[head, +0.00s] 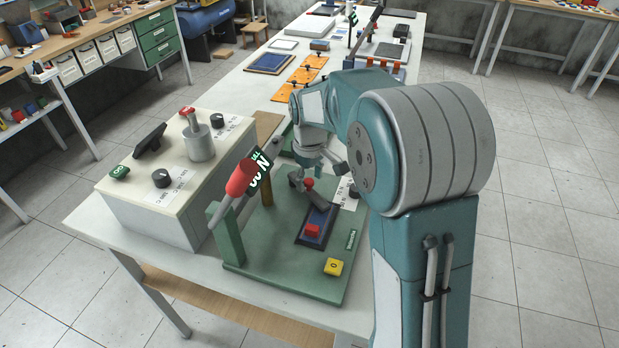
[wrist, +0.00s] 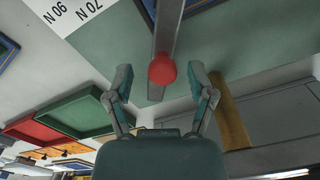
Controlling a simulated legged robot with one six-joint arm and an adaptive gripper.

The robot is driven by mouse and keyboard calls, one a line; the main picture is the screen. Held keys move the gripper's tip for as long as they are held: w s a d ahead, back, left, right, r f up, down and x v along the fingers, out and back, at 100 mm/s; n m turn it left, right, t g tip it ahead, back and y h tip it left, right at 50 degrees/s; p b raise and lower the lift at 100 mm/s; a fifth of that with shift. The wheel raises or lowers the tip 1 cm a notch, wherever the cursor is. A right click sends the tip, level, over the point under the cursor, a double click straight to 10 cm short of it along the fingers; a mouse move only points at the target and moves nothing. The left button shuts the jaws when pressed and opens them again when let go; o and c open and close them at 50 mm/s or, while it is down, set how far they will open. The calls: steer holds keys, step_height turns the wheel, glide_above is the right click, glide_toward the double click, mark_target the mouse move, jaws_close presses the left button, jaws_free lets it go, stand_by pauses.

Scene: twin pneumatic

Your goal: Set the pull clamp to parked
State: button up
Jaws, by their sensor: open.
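A green base plate (head: 275,268) on the bench carries levers; I cannot tell for sure which is the pull clamp. A grey bar with a red ball knob (head: 308,183) stands near the plate's far side, by a blue-framed pad (head: 318,222). A lever with a thick red grip (head: 240,178) leans up from a green post at the left. My gripper (head: 318,170) is above the ball knob, pointing down. In the wrist view the red knob (wrist: 162,69) lies between the fingertips of my open gripper (wrist: 160,76), with no contact visible.
A grey control box (head: 150,205) with knobs stands at the left. An upright wooden-coloured post (wrist: 232,110) is close to the right finger.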

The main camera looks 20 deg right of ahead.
steer(key=shift+a, duration=0.2)
steer(key=c, duration=0.3)
jaws_close()
steer(key=shift+s, duration=0.1)
steer(key=shift+s+a+m, duration=0.15)
steer(key=shift+a+m, duration=0.55)
steer(key=shift+m, duration=0.6)
steer(key=shift+a+f+m, duration=0.1)
steer(key=shift+a+m, duration=0.4)
steer(key=shift+m, duration=0.4)
steer(key=shift+a+m, duration=0.45)
steer(key=shift+m, duration=0.45)
